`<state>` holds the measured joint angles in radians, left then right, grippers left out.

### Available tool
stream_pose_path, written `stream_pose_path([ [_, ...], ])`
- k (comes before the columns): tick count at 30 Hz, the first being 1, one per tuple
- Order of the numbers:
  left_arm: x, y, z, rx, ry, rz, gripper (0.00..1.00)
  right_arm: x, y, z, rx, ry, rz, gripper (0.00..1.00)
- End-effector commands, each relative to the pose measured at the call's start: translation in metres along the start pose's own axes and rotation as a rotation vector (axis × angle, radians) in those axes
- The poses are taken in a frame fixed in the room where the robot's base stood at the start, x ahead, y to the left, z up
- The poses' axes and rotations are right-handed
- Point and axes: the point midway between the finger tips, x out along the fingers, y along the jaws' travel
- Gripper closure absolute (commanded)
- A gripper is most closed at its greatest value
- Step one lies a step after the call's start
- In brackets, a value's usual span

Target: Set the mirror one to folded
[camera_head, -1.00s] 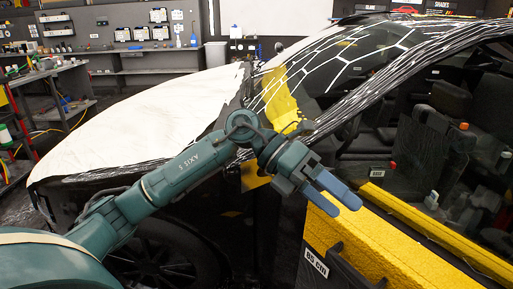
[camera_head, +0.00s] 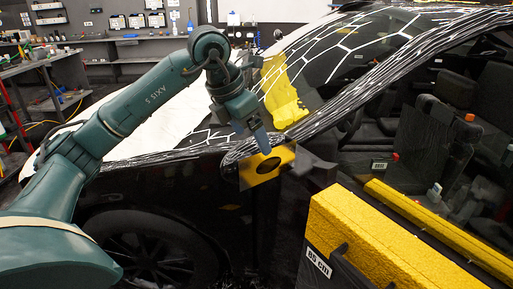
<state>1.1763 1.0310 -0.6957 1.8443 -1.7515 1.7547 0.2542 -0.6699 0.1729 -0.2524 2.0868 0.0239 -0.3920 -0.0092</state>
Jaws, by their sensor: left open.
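What looks like the side mirror, a yellow panel with a dark oval (camera_head: 266,166), sits at the front corner of the car's side window. I cannot tell whether it is folded. My left gripper (camera_head: 262,143) is open and points down, with its blue fingertips just above or in front of the mirror's upper edge. I cannot tell whether they touch it. Part of the mirror's upper edge is hidden by the fingers. My right gripper is out of view.
The black car (camera_head: 200,170) with white lines and a pale hood fills the middle. Workbenches stand at the back left.

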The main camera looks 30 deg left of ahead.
Motion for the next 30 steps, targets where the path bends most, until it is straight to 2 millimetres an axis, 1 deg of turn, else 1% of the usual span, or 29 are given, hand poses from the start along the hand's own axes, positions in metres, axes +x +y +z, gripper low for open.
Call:
stream_pose_path([
  [1, 0.011, -0.001, 0.000, 0.001, 0.005, -0.002, 0.15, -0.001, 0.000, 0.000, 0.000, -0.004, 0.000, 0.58],
  [3, 0.023, -0.001, 0.000, 0.001, 0.004, -0.002, 0.15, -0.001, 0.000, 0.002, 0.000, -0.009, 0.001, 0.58],
  [9, 0.046, 0.000, 0.000, 0.000, 0.002, -0.001, 0.15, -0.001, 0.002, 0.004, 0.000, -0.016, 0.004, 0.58],
  [13, 0.051, 0.000, 0.000, 0.001, -0.001, -0.002, 0.15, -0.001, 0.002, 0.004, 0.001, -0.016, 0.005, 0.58],
  [20, 0.051, 0.000, 0.001, 0.001, -0.001, -0.001, 0.15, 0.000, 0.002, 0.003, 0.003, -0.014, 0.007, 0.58],
  [23, 0.051, -0.001, 0.001, 0.001, -0.001, -0.001, 0.21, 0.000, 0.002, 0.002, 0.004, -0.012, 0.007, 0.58],
  [30, 0.051, -0.001, 0.001, 0.001, -0.001, -0.001, 0.41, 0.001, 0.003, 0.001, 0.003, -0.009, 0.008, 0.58],
])
